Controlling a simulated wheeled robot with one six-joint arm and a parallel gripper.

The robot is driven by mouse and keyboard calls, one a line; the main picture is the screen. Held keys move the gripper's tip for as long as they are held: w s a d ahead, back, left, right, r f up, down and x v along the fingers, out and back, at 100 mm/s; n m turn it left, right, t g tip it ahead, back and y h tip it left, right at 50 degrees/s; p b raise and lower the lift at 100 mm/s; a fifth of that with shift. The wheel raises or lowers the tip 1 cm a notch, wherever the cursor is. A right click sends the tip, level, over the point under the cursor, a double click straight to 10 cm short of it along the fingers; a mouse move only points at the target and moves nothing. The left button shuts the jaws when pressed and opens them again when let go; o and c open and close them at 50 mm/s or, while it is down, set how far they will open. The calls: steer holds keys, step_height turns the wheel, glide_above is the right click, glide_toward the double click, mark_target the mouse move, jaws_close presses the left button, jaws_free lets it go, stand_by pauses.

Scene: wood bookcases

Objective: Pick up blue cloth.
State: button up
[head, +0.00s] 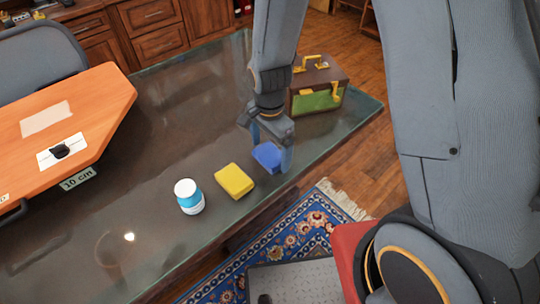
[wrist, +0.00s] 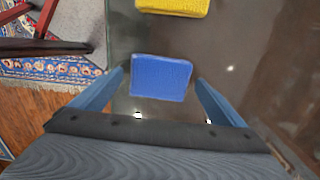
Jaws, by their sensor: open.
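The blue cloth (head: 267,156) is a small folded rectangle lying on the glass-topped table near its front edge. In the wrist view the blue cloth (wrist: 160,77) sits between and slightly beyond my finger tips, with a gap on each side. My gripper (head: 271,150) is open above the cloth, pointing down, and partly hides it in the head view. In the wrist view my gripper (wrist: 160,82) has its two blue fingers spread wide, with nothing held between them.
A yellow sponge-like block (head: 235,181) lies just left of the cloth, and a blue-and-white jar (head: 189,196) stands further left. A brown and green case (head: 318,84) stands behind my gripper. An orange board (head: 60,115) is at left. The glass table (head: 150,160) is otherwise largely clear.

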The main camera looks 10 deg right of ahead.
mark_target(270, 153)
steer(key=c, duration=1.1)
steer(key=shift+c, duration=0.2)
steer(key=shift+r, duration=0.2)
step_height(270, 153, up, 10)
steer(key=b, duration=0.1)
steer(key=shift+f, duration=0.15)
steer(key=o, duration=0.5)
steer(key=c, duration=0.4)
